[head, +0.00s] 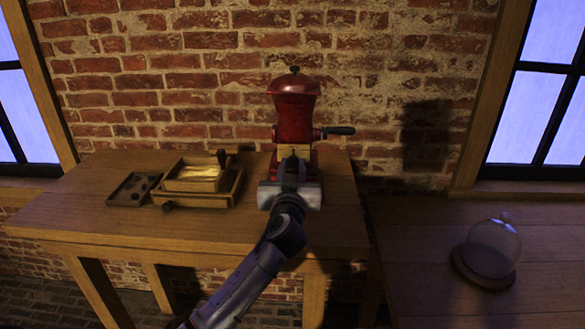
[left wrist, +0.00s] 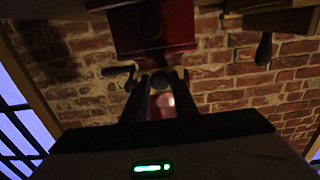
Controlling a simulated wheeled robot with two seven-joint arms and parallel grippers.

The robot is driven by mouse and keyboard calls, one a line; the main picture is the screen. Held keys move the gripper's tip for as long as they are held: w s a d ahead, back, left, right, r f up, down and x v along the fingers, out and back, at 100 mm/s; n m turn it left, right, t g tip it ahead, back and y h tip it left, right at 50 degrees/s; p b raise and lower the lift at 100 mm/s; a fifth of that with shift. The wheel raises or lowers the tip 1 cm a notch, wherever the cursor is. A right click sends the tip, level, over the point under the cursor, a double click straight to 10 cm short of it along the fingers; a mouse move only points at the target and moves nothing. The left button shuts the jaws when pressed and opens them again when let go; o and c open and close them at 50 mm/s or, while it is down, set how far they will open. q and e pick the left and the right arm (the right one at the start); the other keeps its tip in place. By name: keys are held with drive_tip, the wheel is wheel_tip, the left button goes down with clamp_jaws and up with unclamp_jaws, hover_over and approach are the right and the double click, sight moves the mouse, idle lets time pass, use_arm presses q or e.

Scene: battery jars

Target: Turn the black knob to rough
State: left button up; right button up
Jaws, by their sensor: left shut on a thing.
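A red grinder-like machine (head: 295,118) with a domed lid stands at the right end of the wooden table, against the brick wall. My left gripper (head: 293,158) reaches its front and hides the part it holds in the head view. In the left wrist view, the machine shows upside down, and my left gripper's fingers are shut on a small black knob (left wrist: 160,80) on its front. The knob is mostly covered by the fingertips. I cannot read any setting mark. My right gripper is in neither view.
A black-ended crank handle (head: 341,131) sticks out from the machine's right side. Left of it are a wooden box (head: 222,200) and a dark tray (head: 130,190). A glass dome (head: 493,247) stands on the right table (head: 420,240). The left table's front (head: 130,225) is clear.

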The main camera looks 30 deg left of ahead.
use_arm(q)
drive_tip(key=shift+m, duration=1.2)
drive_tip(key=m, duration=0.2)
drive_tip(key=shift+m, duration=0.3)
drive_tip(key=m, duration=0.3)
drive_tip(key=shift+m, duration=2)
drive_tip(key=o, duration=1)
drive_tip(key=shift+o, duration=0.2)
drive_tip(key=b+v, duration=0.1)
drive_tip(key=v, duration=0.9)
drive_tip(key=shift+s+b, duration=0.25)
drive_tip(key=shift+b, duration=0.05)
